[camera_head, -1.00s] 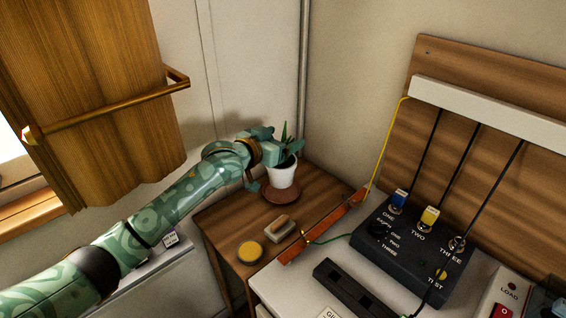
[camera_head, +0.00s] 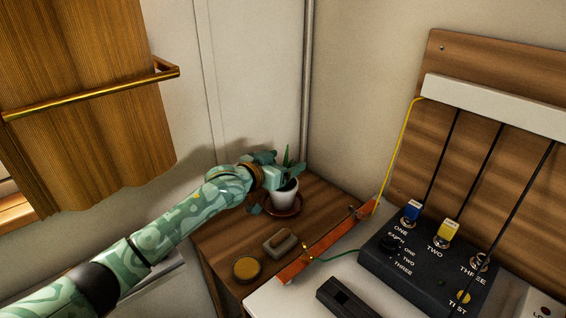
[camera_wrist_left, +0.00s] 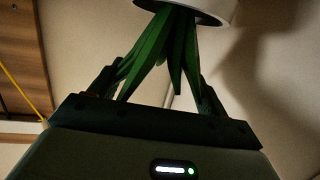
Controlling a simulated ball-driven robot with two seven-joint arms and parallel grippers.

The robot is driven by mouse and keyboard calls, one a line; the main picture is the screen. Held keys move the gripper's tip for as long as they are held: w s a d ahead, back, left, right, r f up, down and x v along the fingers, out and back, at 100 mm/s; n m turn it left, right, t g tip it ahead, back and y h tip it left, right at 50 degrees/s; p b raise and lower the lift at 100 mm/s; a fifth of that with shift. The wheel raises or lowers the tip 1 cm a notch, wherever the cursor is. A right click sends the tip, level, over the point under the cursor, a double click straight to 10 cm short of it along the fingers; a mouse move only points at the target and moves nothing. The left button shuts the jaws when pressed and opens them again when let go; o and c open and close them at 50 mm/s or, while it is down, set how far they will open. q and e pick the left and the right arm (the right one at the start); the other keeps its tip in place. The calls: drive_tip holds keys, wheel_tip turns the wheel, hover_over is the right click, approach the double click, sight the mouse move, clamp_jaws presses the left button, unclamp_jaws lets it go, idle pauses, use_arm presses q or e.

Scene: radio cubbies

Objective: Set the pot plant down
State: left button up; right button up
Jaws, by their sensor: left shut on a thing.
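The pot plant is a white pot (camera_head: 284,197) with pointed green leaves, standing upright at the corner of the wooden side table. Its base is at the reddish-brown saucer (camera_head: 294,212), whose rim shows around it; I cannot tell whether it rests fully on it. My left gripper (camera_head: 279,177) reaches in from the left and is shut on the pot plant near its top. In the left wrist view the green leaves (camera_wrist_left: 165,50) hang between the two fingers, and the white pot rim (camera_wrist_left: 190,10) is at the top edge. My right gripper is out of view.
On the wooden table (camera_head: 235,235) are a brush-like block (camera_head: 280,242) and a round yellow-topped tin (camera_head: 247,268). An orange strip (camera_head: 325,245) edges the white desk, with a black switch box (camera_head: 425,265). The wall corner is close behind the plant.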

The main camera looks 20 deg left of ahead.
use_arm(q)
drive_tip(key=o, duration=1.9)
drive_tip(key=shift+c, duration=0.2)
drive_tip(key=shift+r, duration=0.1)
drive_tip(key=p+v, duration=0.6)
drive_tip(key=v, duration=0.6)
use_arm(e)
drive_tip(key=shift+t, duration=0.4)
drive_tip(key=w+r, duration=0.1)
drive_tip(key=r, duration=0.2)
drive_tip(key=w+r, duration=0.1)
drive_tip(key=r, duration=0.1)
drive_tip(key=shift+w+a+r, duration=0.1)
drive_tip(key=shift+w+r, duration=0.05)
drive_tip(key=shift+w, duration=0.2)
